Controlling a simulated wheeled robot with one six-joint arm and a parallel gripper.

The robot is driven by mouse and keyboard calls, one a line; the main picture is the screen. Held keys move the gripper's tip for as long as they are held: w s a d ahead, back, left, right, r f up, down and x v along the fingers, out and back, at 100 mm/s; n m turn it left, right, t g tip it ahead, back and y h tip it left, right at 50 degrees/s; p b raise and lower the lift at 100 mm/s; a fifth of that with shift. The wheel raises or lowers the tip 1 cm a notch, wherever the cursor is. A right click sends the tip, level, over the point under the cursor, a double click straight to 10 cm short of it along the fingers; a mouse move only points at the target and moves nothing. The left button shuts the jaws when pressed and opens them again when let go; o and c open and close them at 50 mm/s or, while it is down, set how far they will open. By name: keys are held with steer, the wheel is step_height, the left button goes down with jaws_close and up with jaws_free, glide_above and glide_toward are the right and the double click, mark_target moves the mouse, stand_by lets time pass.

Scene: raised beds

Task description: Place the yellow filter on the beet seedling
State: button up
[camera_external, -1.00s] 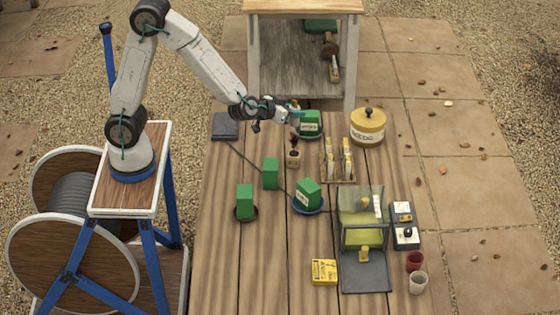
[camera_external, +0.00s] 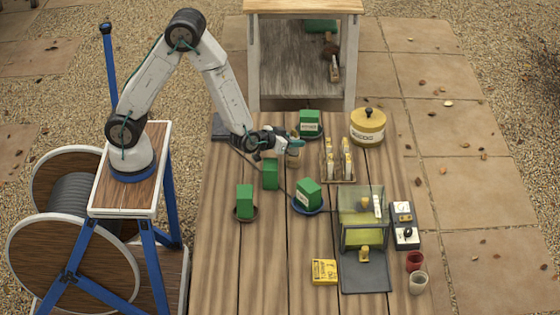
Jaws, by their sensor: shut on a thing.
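My gripper (camera_external: 288,144) is low over the upper middle of the wooden table, shut at the small tan pot (camera_external: 293,160) of the dark-red seedling. The fingers hide most of the plant, and I cannot tell whether the pot is lifted. A clear-sided frame (camera_external: 376,200) stands at the right of the table. A yellow see-through panel (camera_external: 358,230), which looks like the yellow filter, is in it, apart from my gripper. Small yellow knobs show on the frame.
Green blocks stand near my gripper: one (camera_external: 270,174) just below it, one (camera_external: 308,194) on a blue saucer, one (camera_external: 244,196) on a brown saucer, one (camera_external: 309,123) behind. A labelled rack (camera_external: 338,178), yellow lidded pot (camera_external: 368,126), yellow box (camera_external: 324,272) and cups (camera_external: 417,283) stand around. The lower-left table is clear.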

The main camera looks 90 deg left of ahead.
steer(key=o, duration=1)
steer(key=shift+c, duration=0.2)
steer(key=shift+r, duration=0.15)
steer(key=s+d+r+m+g+h, duration=0.35)
steer(key=s+d+r+h, duration=0.55)
steer(key=s+d+r, duration=0.45)
steer(key=s+a+r+m+g, duration=0.1)
steer(key=s+a+g, duration=0.1)
steer(key=s, duration=0.6)
steer(key=s+a+r+m+g+y, duration=0.1)
steer(key=s+a+r+g, duration=0.1)
steer(key=s, duration=0.6)
steer(key=s+a+r+m+g, duration=0.1)
steer(key=s+a, duration=0.3)
steer(key=s, duration=0.4)
steer(key=shift+s+a+r+g+y, duration=0.2)
steer(key=shift+s+r+g+y, duration=0.15)
steer(key=shift+r+g, duration=0.45)
